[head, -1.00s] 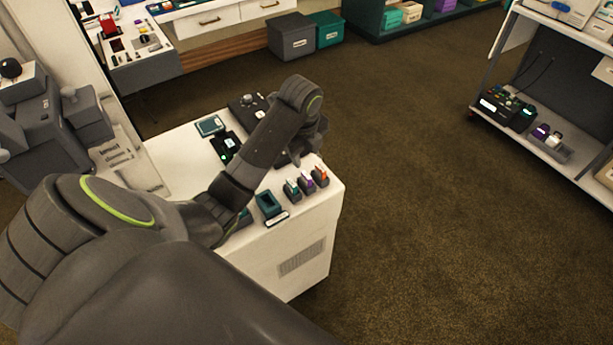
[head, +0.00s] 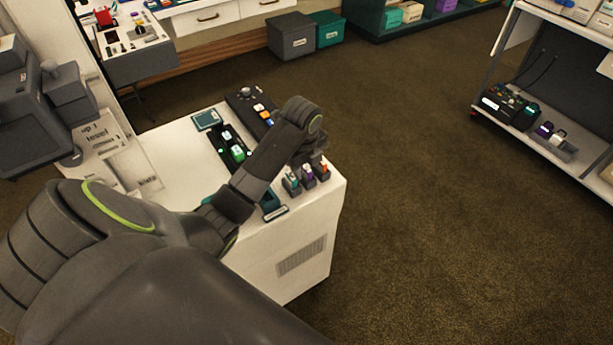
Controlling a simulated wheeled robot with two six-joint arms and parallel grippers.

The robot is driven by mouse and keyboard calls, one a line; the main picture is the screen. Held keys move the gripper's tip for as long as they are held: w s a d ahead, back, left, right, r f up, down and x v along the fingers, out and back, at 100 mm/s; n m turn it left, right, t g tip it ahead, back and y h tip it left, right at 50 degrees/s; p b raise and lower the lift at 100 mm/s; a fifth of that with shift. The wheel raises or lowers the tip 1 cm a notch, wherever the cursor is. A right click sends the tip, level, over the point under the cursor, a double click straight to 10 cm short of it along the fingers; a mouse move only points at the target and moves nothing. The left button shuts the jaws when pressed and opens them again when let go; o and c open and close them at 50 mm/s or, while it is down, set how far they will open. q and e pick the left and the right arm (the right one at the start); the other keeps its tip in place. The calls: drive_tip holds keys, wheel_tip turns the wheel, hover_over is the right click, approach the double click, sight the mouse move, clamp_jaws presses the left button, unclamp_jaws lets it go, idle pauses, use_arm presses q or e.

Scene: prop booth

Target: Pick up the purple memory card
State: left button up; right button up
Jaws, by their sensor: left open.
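The purple memory card (head: 307,171) stands in a small dark holder on the white cabinet top (head: 185,160), near its right edge. It is the middle one of a short row, with a teal and white card (head: 291,178) to its left and an orange card (head: 323,166) to its right. My left gripper (head: 312,158) is open and points down just above and behind the row. Its fingers are dark and partly hidden by the wrist, so I cannot tell whether they touch a card. My right gripper is out of view.
A black device with a knob (head: 246,93) and a dark tray with green items (head: 232,148) lie behind my left forearm. A teal holder (head: 272,205) sits at the cabinet's front edge. Open carpet (head: 430,230) lies to the right, before a white shelf unit (head: 545,150).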

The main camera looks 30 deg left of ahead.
sight(306, 168)
use_arm(q)
drive_tip(key=shift+c, duration=0.2)
clamp_jaws()
wheel_tip(306, 168, up, 5)
drive_tip(key=shift+w+f, duration=0.15)
drive_tip(key=shift+f, duration=0.05)
wheel_tip(306, 168, up, 4)
drive_tip(key=p, duration=0.3)
drive_tip(key=shift+d, duration=0.1)
drive_tip(key=shift+r+p, duration=0.75)
